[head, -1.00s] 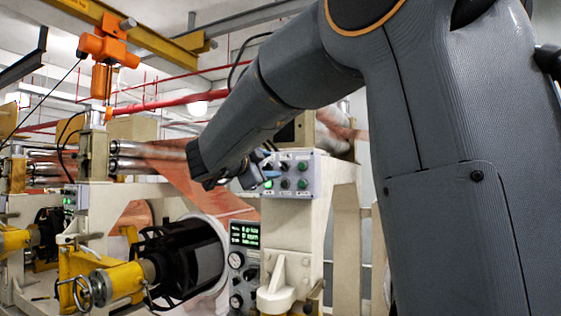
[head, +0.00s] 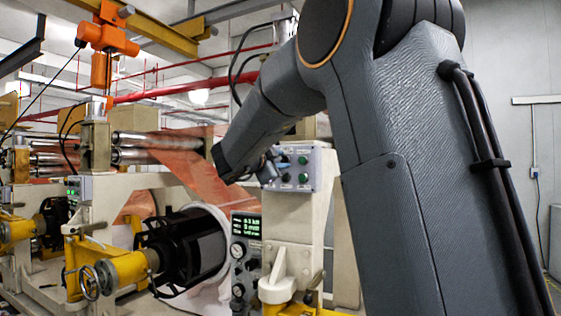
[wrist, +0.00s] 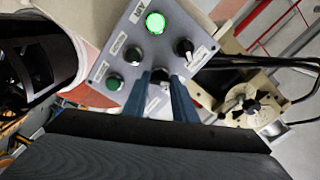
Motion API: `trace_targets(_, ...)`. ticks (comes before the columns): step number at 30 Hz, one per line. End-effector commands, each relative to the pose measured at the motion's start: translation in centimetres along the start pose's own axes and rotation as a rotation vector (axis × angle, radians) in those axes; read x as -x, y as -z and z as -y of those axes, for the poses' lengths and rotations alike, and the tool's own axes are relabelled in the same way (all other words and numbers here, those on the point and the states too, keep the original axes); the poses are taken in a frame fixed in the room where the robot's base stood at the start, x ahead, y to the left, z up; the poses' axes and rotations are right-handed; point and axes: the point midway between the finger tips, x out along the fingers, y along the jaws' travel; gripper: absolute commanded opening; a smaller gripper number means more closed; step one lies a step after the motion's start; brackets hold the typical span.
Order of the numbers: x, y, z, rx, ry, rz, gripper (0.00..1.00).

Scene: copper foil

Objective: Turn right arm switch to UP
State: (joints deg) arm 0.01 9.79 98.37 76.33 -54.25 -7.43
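A grey switch panel (head: 312,168) with black knobs and green buttons stands on the machine; my arm and gripper hide its left part in the head view. In the wrist view the panel (wrist: 101,71) shows a lit green button (wrist: 155,22), a dark green button (wrist: 114,82) and black knobs at left (wrist: 133,55) and right (wrist: 184,47). Another dark knob (wrist: 160,75) lies between the fingertips of my gripper (wrist: 160,80). The two blue-grey fingers stand apart on either side of it, with gaps visible. Contact is unclear, and its label is mostly hidden.
A green-lit display (head: 246,227) with dials sits below the panel. A black roller (head: 195,245) on a yellow mount (head: 118,275) is to the left. Copper foil (head: 195,170) runs behind my forearm. Open floor and a wall lie to the right.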

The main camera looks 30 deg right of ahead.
Motion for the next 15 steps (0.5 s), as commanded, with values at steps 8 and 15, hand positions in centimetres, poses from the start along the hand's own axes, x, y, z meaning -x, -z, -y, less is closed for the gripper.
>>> trace_targets(8,0.03,-0.03,-0.03,-0.005,0.0,0.0,0.03)
trace_targets(15,0.01,-0.18,-0.11,-0.074,0.001,0.0,0.03)
